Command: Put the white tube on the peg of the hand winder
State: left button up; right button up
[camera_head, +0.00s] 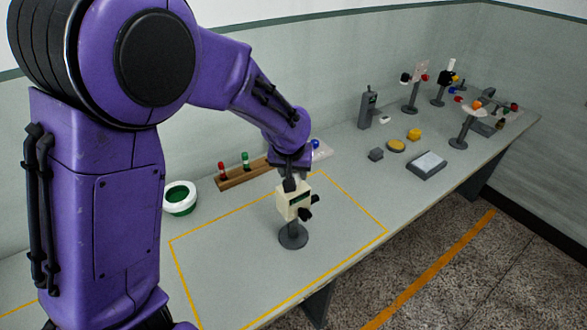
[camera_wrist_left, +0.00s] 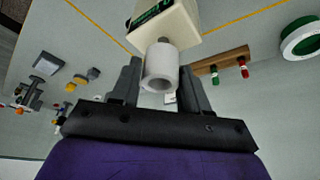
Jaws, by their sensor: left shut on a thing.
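The hand winder has a cream box body (camera_head: 293,199) on a round dark grey base (camera_head: 293,236), with a black crank at its right side. In the left wrist view the cream box (camera_wrist_left: 165,24) is at the top. A short grey peg points from it toward my gripper. My left gripper (camera_head: 289,183) is just above the winder. In the wrist view its fingers (camera_wrist_left: 160,85) are shut on the white tube (camera_wrist_left: 159,72), whose open end faces the camera. The tube's far end meets the peg; I cannot tell how far it is over it. The head view hides the tube.
A yellow line frames the winder's area on the grey table. Behind it are a wooden rack (camera_head: 240,176) with red and green spools and a white-and-green ring (camera_head: 180,197). Stands and small parts (camera_head: 427,165) fill the right end. The table's front is clear.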

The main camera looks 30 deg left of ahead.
pick_arm(q)
jog(key=shift+f+b, duration=0.5)
jog(key=shift+f, duration=0.6)
pick_arm(e)
jog(key=shift+f, duration=0.55)
pick_arm(q)
jog(key=o, duration=1.1)
